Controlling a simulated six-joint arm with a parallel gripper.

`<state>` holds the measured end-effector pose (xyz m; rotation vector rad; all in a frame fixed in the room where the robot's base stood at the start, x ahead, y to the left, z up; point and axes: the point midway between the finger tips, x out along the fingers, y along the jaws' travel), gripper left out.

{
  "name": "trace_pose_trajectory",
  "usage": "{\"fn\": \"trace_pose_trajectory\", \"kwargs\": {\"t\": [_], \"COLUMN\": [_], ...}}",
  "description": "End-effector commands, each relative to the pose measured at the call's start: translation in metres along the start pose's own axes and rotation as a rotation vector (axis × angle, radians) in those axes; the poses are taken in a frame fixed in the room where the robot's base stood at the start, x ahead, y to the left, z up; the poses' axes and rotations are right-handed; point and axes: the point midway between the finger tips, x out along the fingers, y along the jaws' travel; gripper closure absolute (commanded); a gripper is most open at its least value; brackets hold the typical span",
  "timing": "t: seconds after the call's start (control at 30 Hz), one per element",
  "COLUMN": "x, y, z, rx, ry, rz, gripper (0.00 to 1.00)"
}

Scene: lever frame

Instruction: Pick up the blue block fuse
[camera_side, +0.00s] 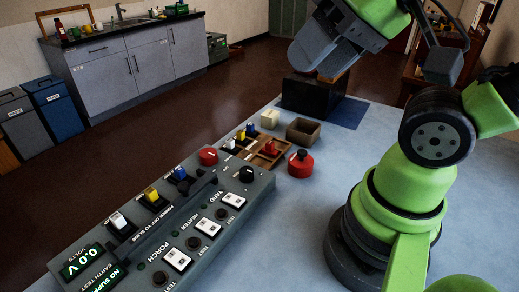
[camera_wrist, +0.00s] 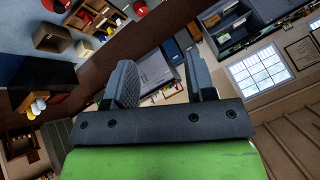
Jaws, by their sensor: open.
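On the side view, a blue block (camera_side: 180,173) sits in a black holder on the grey panel, beside a yellow block (camera_side: 151,194) and a white one (camera_side: 118,220). A smaller blue piece (camera_side: 250,129) stands in the wooden tray (camera_side: 268,160) beyond the panel. I cannot tell for sure which is the named fuse. My gripper (camera_wrist: 163,85) is open and empty in the wrist view, its two dark fingers spread and facing the room. In the side view my wrist is high at the top, well away from both blue pieces; the fingertips are not clear.
The grey panel (camera_side: 215,232) carries switches, knobs and a raised bar. A brown open box (camera_side: 303,132), a cream block (camera_side: 270,119) and a red round piece with a black knob (camera_side: 300,164) stand near the tray. A dark box (camera_side: 312,95) stands behind.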

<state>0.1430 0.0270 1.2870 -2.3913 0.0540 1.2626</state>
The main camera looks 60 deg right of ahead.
Motion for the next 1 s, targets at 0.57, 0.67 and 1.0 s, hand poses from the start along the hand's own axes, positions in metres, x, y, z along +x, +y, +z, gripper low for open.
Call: {"fn": "trace_pose_trajectory", "kwargs": {"t": [0.57, 0.67, 1.0], "x": [0.01, 0.026, 0.132], "y": [-0.013, -0.024, -0.051], "z": [-0.029, -0.054, -0.112], "rx": [-0.037, -0.072, -0.201], "ry": [-0.075, -0.139, -0.365], "rz": [0.032, 0.06, 0.166], "gripper": [0.49, 0.49, 0.49]}}
